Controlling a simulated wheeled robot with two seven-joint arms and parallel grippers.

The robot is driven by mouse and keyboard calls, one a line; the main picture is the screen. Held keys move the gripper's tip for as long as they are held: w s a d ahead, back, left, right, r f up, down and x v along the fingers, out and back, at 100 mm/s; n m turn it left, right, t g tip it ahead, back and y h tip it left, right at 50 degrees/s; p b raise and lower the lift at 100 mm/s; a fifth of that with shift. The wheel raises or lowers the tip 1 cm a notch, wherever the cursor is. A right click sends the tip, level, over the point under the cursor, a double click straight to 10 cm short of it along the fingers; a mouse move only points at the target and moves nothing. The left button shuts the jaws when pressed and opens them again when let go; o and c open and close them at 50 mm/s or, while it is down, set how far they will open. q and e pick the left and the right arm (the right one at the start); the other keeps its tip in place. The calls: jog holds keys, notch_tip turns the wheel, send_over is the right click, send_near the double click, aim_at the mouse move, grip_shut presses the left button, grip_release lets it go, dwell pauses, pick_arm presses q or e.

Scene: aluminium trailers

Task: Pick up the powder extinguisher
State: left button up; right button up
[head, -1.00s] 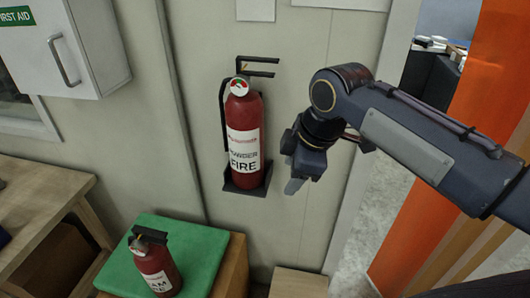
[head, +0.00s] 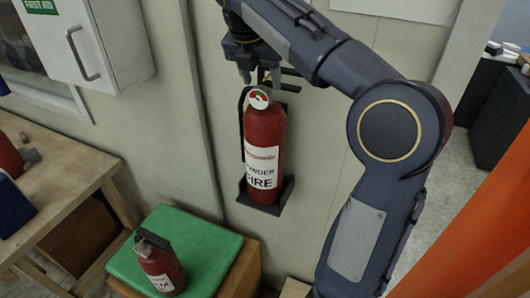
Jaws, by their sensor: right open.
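The powder extinguisher (head: 264,150) is a red cylinder with a white label reading "FIRE" and a round gauge at its top. It stands upright in a dark wall bracket (head: 266,201) in the middle of the head view. My right gripper (head: 259,78) is open and points down at the extinguisher's top, by its dark handle. The arm and gripper partly hide the handle, and I cannot tell whether the fingers touch it. My left gripper is not in view.
A smaller red extinguisher (head: 161,268) stands on a green-topped box (head: 204,250) below left. A white first aid cabinet (head: 95,40) hangs on the wall at upper left. A wooden bench (head: 62,178) is at left. An orange panel (head: 480,245) is at lower right.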

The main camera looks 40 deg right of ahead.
aim_at(263, 83)
jog(key=x, duration=0.3)
jog(key=shift+w+d, duration=0.15)
jog(key=shift+c, duration=0.2)
grip_shut()
dwell(1.0)
jog(key=shift+w+d+r, duration=0.1)
jog(key=shift+w+r, duration=0.05)
jog(key=shift+r, duration=0.05)
